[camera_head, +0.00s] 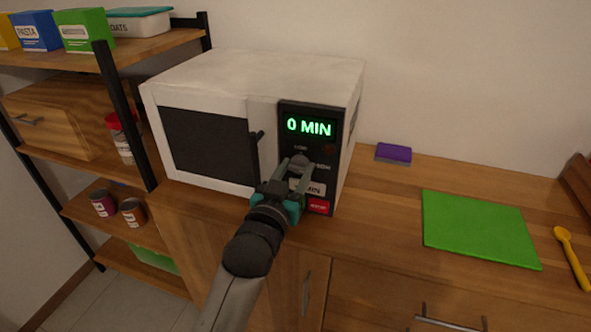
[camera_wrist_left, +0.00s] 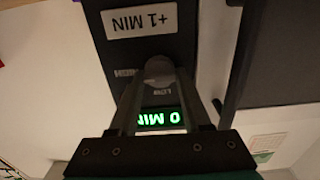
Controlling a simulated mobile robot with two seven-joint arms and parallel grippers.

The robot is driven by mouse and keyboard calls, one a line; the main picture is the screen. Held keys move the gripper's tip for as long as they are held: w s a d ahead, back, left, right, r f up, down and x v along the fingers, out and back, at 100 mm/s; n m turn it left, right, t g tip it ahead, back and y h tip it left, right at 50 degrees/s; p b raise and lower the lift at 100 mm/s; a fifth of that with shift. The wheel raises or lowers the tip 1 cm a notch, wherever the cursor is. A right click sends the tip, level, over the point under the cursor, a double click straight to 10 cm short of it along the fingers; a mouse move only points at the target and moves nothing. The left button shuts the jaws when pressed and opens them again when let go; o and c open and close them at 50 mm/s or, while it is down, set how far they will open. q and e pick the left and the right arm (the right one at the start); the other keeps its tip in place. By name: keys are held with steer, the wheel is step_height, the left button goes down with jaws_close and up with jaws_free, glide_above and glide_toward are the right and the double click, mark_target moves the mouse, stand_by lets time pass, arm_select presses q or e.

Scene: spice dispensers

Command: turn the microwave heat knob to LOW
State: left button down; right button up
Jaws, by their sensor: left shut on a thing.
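The white microwave (camera_head: 250,75) stands on the wooden counter with its door closed. Its dark panel shows a green display (camera_head: 309,127) reading 0 MIN. The round grey heat knob (camera_head: 300,160) sits below the display, and it also shows in the left wrist view (camera_wrist_left: 159,68). That view is upside down and shows a LOW label on the display side of the knob and a HIGH label to one side. My left gripper (camera_head: 299,168) is shut on the knob, one finger on each side. My right gripper is not in view.
Below the knob are a white +1 MIN button (camera_head: 313,188) and a red button (camera_head: 318,206). The door handle (camera_head: 257,145) sticks out left of the panel. A purple sponge (camera_head: 394,153), green board (camera_head: 478,228) and yellow spoon (camera_head: 571,255) lie right. Shelves stand left.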

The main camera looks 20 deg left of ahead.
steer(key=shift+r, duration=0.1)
arm_select(q)
steer(key=shift+n+p, duration=0.6)
steer(key=shift+p, duration=0.2)
steer(key=n+p, duration=0.4)
steer(key=shift+a+r, duration=0.1)
steer(key=shift+r, duration=0.05)
steer(key=shift+n+p, duration=0.9)
steer(key=shift+n, duration=0.1)
steer(key=shift+n+p, duration=0.55)
steer(key=shift+n, duration=0.35)
steer(key=n+p, duration=0.1)
steer(key=n, duration=0.1)
steer(key=shift+n, duration=0.3)
steer(key=n, duration=0.1)
steer(key=n+p, duration=0.1)
steer(key=shift+a+f+n, duration=0.1)
steer(key=shift+f+n, duration=0.15)
steer(key=shift+n, duration=0.05)
steer(key=shift+f+n, duration=0.1)
steer(key=shift+n, duration=1.8)
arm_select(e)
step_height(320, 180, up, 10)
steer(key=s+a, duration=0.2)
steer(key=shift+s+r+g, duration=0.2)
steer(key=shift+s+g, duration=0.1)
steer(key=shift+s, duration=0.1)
